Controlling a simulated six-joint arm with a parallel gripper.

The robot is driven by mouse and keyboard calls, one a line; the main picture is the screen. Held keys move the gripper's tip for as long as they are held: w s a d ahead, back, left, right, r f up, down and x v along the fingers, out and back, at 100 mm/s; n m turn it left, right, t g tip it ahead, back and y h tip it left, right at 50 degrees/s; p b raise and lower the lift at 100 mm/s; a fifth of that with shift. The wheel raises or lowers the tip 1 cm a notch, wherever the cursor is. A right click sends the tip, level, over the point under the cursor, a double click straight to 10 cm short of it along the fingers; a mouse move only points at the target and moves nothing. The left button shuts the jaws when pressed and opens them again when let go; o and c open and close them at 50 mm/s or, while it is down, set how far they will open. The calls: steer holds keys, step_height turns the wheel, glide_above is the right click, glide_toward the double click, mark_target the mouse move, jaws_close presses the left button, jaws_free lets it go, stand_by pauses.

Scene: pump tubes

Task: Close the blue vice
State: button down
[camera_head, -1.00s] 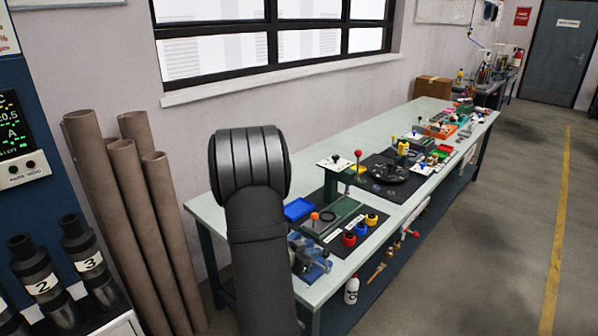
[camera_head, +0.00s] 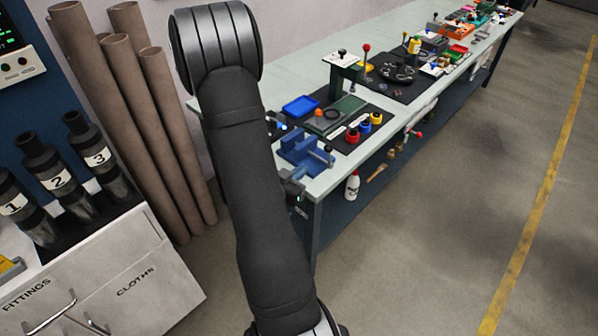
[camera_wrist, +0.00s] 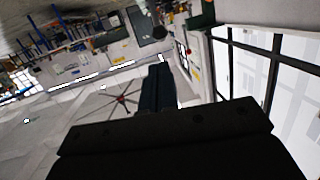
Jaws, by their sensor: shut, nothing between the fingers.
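The blue vice (camera_head: 307,150) stands at the near left corner of the workbench (camera_head: 322,187) in the head view, just right of my arm. It has blue jaw blocks and a bar with a dark knob on its right. The jaws seem apart, but the gap is too small to judge. My gripper (camera_wrist: 158,72) shows dark in the wrist view, fingers together and empty. In the head view my own arm mostly hides it, so its distance from the vice is unclear. The vice does not show in the wrist view.
Beside the vice are a blue tray (camera_head: 300,106) and red, blue and yellow capped pots (camera_head: 364,126). Brown tubes (camera_head: 135,110) lean at the left. Floor right of the bench is clear.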

mark_target(329, 146)
steer(key=x, duration=1.1)
steer(key=shift+d, duration=0.1)
steer(key=shift+w+d+r+g+y, duration=0.7)
steer(key=shift+w+d+g, duration=0.1)
steer(key=shift+g, duration=0.2)
steer(key=shift+w+d+r+m+g+y, duration=0.15)
steer(key=shift+w+d+g+y, duration=0.4)
steer(key=shift+g, duration=0.05)
steer(key=shift+w+d+r+m+g+y, duration=0.15)
steer(key=shift+w+d+g+y, duration=0.35)
steer(key=shift+d+g+y, duration=0.1)
steer(key=shift+w+d+f, duration=0.2)
steer(key=shift+w+d, duration=0.45)
steer(key=shift+w+d+f, duration=0.2)
steer(key=shift+w+d, duration=0.45)
steer(key=shift+w, duration=0.05)
steer(key=shift+w+d+f, duration=0.2)
steer(key=shift+w+d, duration=0.4)
steer(key=shift+w, duration=0.05)
steer(key=s+a+r, duration=0.2)
steer(key=s+r, duration=0.3)
steer(key=r, duration=0.7)
steer(key=shift+a+r, duration=0.2)
steer(key=shift+r, duration=0.15)
